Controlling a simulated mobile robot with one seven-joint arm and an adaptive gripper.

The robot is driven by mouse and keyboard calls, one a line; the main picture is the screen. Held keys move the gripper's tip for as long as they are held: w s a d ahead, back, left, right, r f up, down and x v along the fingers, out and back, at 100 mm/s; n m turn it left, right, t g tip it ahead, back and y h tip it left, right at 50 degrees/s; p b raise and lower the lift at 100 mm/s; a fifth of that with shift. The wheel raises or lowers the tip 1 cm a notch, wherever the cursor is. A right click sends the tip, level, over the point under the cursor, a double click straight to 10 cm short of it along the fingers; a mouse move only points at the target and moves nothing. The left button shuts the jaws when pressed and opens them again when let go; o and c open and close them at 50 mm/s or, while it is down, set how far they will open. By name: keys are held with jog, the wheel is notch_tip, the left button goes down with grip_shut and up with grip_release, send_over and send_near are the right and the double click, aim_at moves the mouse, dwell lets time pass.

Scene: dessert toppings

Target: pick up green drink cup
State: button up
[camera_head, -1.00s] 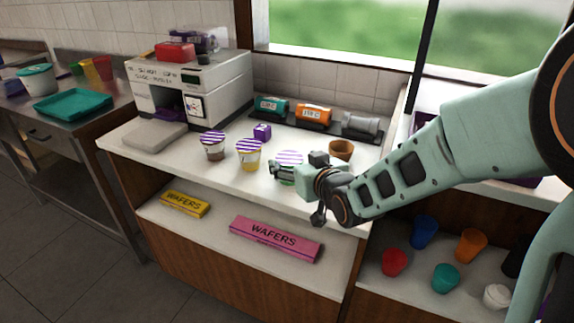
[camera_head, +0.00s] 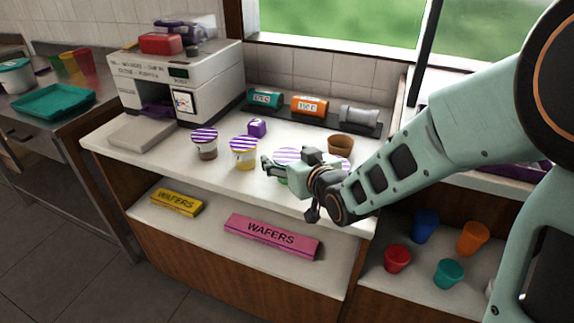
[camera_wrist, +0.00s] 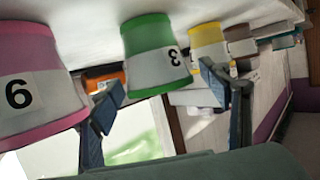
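The green cup with a white band and the number 3 (camera_wrist: 150,62) appears upside down in the wrist view, ahead of and between my fingers. In the head view its purple-striped lid (camera_head: 286,154) shows, and its body is mostly hidden behind my gripper (camera_head: 270,170). My gripper, in the wrist view (camera_wrist: 162,95), is open, with one finger toward each side of the green cup. I see no clear contact.
A pink cup marked 6 (camera_wrist: 38,85) stands close beside the green one. A yellow cup (camera_head: 243,154) and a brown cup (camera_head: 205,145) stand to the left. A brown bowl (camera_head: 340,146) is behind. A machine (camera_head: 205,75) stands at the back left.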

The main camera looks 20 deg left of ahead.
jog(key=c, duration=1.2)
